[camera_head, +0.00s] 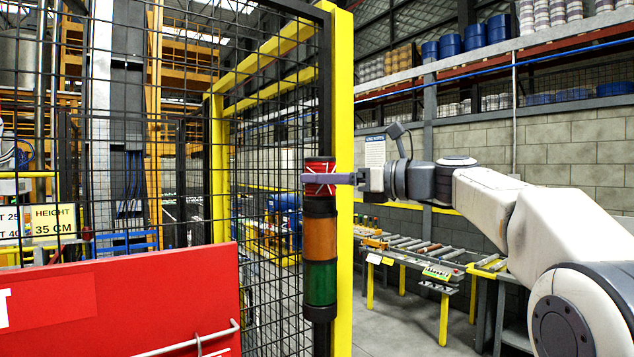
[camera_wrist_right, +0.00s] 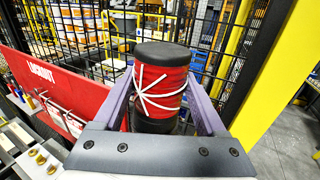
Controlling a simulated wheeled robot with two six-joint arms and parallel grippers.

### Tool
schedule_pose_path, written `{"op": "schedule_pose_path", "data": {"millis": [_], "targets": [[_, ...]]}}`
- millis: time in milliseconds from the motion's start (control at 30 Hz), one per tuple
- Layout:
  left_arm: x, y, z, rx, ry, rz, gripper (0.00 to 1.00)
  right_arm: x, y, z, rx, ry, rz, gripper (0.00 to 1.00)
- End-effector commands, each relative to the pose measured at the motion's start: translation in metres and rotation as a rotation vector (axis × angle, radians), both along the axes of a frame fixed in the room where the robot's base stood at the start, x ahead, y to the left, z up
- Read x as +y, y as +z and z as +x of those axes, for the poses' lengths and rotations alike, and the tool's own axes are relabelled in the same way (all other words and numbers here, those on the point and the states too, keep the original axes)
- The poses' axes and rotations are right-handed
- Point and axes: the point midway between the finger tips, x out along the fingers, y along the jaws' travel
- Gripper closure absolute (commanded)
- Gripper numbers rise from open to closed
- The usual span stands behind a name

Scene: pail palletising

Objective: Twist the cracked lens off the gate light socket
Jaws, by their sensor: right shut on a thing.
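The cracked lens (camera_head: 320,167) is red with white crack lines and a dark cap. It is the top section of the gate light, above an amber section (camera_head: 320,238) and a green section (camera_head: 320,283). My right gripper (camera_head: 320,179) reaches in from the right and is shut on the red lens. In the right wrist view the lens (camera_wrist_right: 163,88) stands between the two purple fingers (camera_wrist_right: 160,98), with its black cap above them. The socket under the lens is mostly hidden by the gripper there. My left gripper is not in view.
The gate light stands beside the yellow gate post (camera_head: 343,120) and the black wire mesh fence (camera_head: 270,120). A red lockout board (camera_head: 150,305) is at the lower left. A roller conveyor table (camera_head: 425,255) stands behind on the right.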

Motion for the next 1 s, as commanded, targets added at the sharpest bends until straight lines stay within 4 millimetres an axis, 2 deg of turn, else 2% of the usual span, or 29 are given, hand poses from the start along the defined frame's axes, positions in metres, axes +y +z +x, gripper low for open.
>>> {"op": "schedule_pose_path", "data": {"millis": [267,1000], "targets": [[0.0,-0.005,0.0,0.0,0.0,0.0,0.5,0.0,0.0,0.0,0.0,-0.053,0.0,0.84],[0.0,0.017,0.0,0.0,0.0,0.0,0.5,0.0,0.022,0.0,0.0,-0.052,0.0,0.84]]}}
